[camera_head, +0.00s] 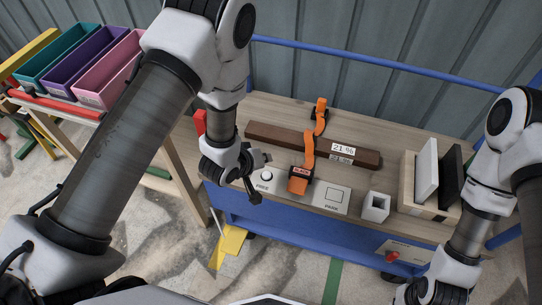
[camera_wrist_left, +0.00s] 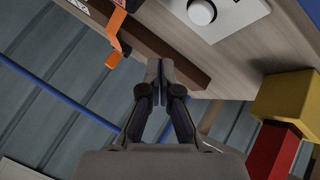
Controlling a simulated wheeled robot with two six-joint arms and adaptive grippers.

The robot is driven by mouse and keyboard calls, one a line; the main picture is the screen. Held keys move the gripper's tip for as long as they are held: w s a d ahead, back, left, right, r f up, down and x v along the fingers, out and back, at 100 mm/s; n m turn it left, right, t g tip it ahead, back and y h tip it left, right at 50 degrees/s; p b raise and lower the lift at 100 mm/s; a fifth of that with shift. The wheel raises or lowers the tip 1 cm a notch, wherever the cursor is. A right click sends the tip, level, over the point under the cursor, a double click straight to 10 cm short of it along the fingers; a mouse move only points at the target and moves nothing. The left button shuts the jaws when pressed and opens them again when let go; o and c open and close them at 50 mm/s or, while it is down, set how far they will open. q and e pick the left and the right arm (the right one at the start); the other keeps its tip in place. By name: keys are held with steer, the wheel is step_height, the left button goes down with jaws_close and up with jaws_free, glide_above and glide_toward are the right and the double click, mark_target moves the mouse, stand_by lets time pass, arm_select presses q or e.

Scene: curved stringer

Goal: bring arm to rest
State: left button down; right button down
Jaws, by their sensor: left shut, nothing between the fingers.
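My left gripper (camera_head: 262,178) hangs over the left front part of the wooden workbench (camera_head: 272,110) in the head view. Its two fingers are together with nothing between them, which also shows in the left wrist view (camera_wrist_left: 160,68). A dark brown beam (camera_head: 275,138) lies along the bench behind it, with an orange strap (camera_head: 308,150) across it and a label reading 21 %. A grey panel (camera_head: 320,196) marked FREE and PARK lies in front of the beam, with a white round knob (camera_head: 266,176) by the gripper. My right arm reaches down at the right; its fingertips are not visible.
A small white square holder (camera_head: 376,206) and a wooden rack (camera_head: 408,192) with a white and a black slab stand at the right of the bench. Teal, purple and pink bins (camera_head: 107,70) stand on a side table at left. A blue rail (camera_head: 380,60) runs behind.

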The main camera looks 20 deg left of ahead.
arm_select(q)
steer(key=shift+s+f, duration=0.2)
steer(key=shift+s, duration=0.05)
steer(key=s+a+f+m+g+y, duration=0.1)
steer(key=s+a+f+g, duration=0.1)
steer(key=s, duration=0.6)
steer(key=s+a+f+m+g+y+p, duration=0.1)
steer(key=s+a+f+m+g, duration=0.1)
steer(key=s, duration=0.7)
steer(key=s+a+f+m+g+y+p, duration=0.1)
steer(key=s+a+f+g, duration=0.2)
steer(key=s, duration=0.6)
steer(key=shift+a+m+g, duration=0.3)
steer(key=shift+a+g, duration=0.5)
steer(key=shift+a, duration=0.4)
